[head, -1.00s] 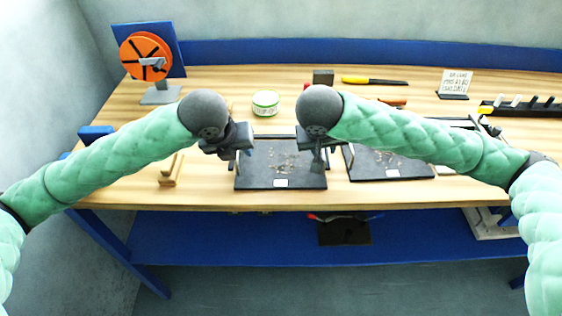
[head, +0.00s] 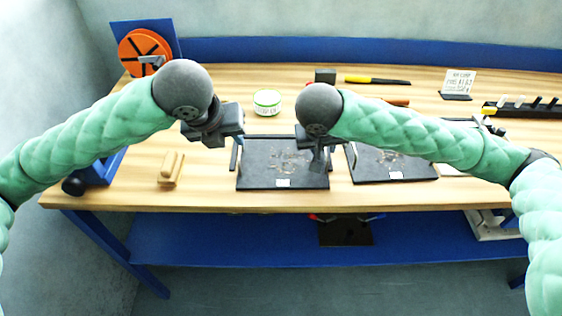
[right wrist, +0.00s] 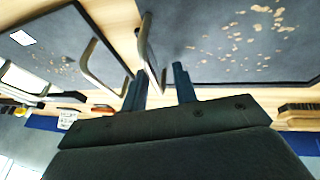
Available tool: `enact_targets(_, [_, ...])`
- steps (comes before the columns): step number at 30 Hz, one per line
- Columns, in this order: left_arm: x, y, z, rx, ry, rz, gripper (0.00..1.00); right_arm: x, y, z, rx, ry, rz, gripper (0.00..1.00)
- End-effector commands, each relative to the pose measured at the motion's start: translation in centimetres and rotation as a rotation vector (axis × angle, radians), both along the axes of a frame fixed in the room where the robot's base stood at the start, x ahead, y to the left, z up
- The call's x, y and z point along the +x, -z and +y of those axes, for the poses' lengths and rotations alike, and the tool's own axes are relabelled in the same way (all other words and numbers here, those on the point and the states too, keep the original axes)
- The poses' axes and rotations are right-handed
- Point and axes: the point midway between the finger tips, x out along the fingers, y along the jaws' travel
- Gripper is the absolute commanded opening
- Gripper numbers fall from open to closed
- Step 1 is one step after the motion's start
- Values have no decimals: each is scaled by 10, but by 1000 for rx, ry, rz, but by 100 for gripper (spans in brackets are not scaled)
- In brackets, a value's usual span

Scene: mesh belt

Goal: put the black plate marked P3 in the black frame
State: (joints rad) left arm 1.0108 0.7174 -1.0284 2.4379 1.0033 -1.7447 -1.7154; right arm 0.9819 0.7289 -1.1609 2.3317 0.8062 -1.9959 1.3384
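Two black plates with pale speckles, side handles and white front labels lie on the table, the nearer-left one (head: 262,176) and the right one (head: 372,172). The labels are too small to read, so I cannot tell which is P3. My right gripper (head: 318,165) is at the left plate's right edge. In the right wrist view its fingers (right wrist: 163,88) stand apart, with that plate's grey handle (right wrist: 150,50) between them, nearer one finger. My left gripper (head: 226,136) is in the air above and left of the left plate; its fingers are unclear. I cannot identify a black frame.
A wooden block piece (head: 171,170) lies left of the plates. An orange disc (head: 145,50) is at the back left. The front strip of table is clear.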

Motion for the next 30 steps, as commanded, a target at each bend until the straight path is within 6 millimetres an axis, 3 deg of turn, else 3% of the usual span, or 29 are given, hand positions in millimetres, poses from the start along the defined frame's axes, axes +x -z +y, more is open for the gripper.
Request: enact_targets(30, [0,0,0,0,0,0,29,-36,-91,20,0,0,-3,29])
